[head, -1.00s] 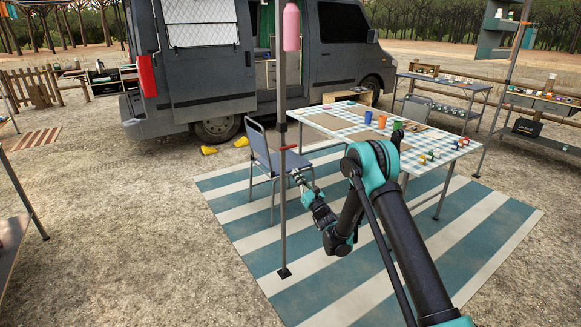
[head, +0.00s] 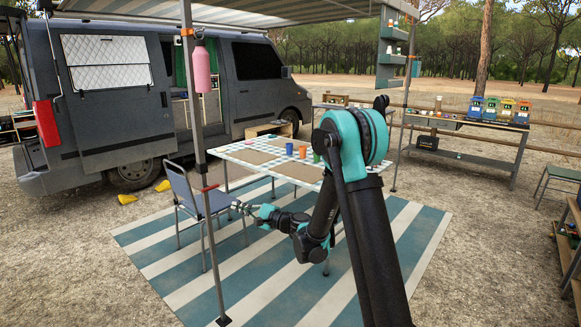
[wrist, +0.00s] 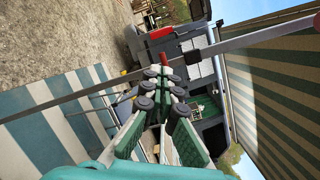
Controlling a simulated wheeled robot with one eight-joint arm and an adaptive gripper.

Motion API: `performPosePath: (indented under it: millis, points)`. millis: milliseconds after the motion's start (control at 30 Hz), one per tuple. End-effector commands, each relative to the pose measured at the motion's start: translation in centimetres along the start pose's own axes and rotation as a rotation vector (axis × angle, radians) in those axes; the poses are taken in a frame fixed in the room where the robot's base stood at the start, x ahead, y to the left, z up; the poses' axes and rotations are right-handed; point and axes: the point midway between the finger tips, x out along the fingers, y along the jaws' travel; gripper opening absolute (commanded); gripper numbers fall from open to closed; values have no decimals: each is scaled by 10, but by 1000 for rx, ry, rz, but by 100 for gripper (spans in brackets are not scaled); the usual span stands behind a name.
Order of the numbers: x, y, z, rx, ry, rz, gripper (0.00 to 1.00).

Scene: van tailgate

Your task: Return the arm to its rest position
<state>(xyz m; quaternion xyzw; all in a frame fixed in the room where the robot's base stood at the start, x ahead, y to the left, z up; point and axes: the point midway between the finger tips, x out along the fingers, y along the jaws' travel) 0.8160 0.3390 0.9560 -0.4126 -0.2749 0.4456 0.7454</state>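My arm (head: 355,220) reaches up from the lower right of the head view, bends at a teal joint and folds down toward the left. My gripper (head: 238,206) points left over the striped mat, beside the blue chair and near the awning pole. In the wrist view its two fingers (wrist: 160,74) come together at the tips, with nothing visible held between them. I cannot tell the exact gap to the pole.
The awning pole (head: 205,180) and blue chair (head: 205,204) stand close to my gripper. The checked table (head: 250,156) with cups is behind my arm. A grey van (head: 100,110) stands at the back left. A bench (head: 470,123) with several coloured containers is at right. Open gravel (head: 480,250) lies right.

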Motion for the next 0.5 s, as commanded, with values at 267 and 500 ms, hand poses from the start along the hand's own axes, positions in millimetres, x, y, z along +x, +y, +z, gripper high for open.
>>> performPosePath:
  millis: [267, 500]
  points:
    - [-85, 14, 21, -367, 108, 275, 0]
    - [-177, 46, 28, -638, 188, 558, 0]
